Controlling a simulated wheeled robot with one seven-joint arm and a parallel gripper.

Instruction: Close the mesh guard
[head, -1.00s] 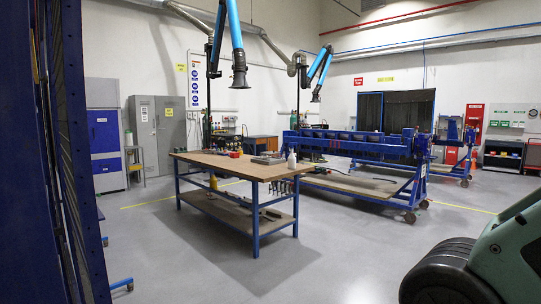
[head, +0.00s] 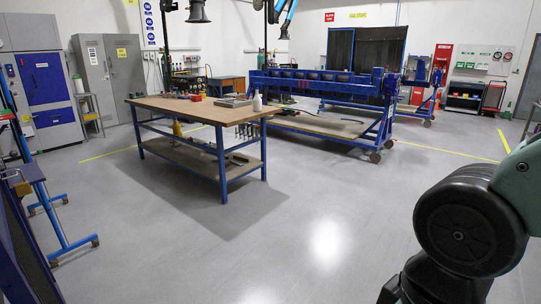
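No part that I can name for sure as the mesh guard shows. A dark panel in a blue frame (head: 22,255) is cut off by the lower left edge; it may be part of the guard, but I cannot tell whether it is open or closed. The blue rotary jig (head: 325,86) stands on castors at the back, behind the workbench, with a long beam over a low board. My arm shows at the right edge, with a dark round joint. My gripper is out of view.
A wood-topped workbench (head: 170,108) with blue legs stands left of centre, with a white bottle (head: 257,101) on it. A blue stand with castored feet (head: 62,225) is at the left. Grey lockers (head: 109,75) line the back left. The middle floor is clear.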

